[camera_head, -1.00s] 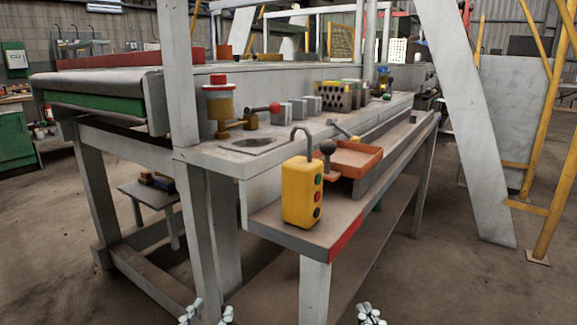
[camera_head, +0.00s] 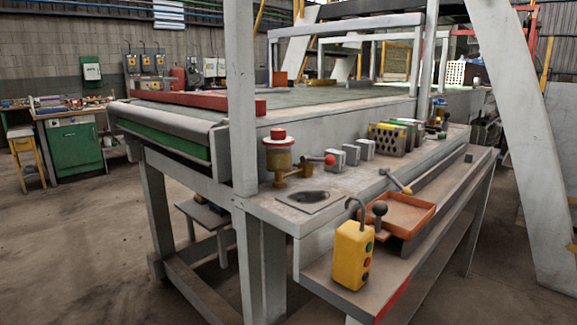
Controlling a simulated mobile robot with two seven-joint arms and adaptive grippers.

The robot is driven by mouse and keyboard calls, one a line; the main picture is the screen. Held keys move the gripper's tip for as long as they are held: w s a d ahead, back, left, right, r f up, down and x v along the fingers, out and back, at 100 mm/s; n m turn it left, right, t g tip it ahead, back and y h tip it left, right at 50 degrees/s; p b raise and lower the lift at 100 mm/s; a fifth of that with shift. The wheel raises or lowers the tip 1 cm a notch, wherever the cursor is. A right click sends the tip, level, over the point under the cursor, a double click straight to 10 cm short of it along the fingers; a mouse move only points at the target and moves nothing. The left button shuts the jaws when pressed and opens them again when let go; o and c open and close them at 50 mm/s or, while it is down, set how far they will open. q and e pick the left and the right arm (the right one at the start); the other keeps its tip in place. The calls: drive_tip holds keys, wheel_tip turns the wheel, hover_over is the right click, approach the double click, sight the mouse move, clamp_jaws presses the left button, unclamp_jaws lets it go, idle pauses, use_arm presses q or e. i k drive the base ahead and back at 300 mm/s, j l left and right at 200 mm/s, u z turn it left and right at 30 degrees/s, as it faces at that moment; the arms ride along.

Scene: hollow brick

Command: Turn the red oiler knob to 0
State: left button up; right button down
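The oiler (camera_head: 278,157) stands on the grey machine ledge near the middle of the view. It has a yellowish bowl and a red knob (camera_head: 278,134) on top. The knob's markings are too small to read. A brass fitting beside it joins a lever with a red ball end (camera_head: 330,159). Neither of my grippers shows in the head view now, so their state and distance to the oiler cannot be seen.
A yellow button box (camera_head: 353,256) and an orange tray (camera_head: 400,215) sit on the lower shelf at front right. A grey upright post (camera_head: 241,100) stands just left of the oiler. Open floor (camera_head: 90,260) lies at left.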

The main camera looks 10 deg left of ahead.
sight(276, 133)
drive_tip(key=i+j+z, duration=0.2)
drive_tip(key=j, duration=0.15)
drive_tip(key=i+j+z, duration=0.15)
drive_tip(key=j, duration=0.25)
drive_tip(key=j+z, duration=0.2)
drive_tip(key=j, duration=0.2)
drive_tip(key=i, duration=0.05)
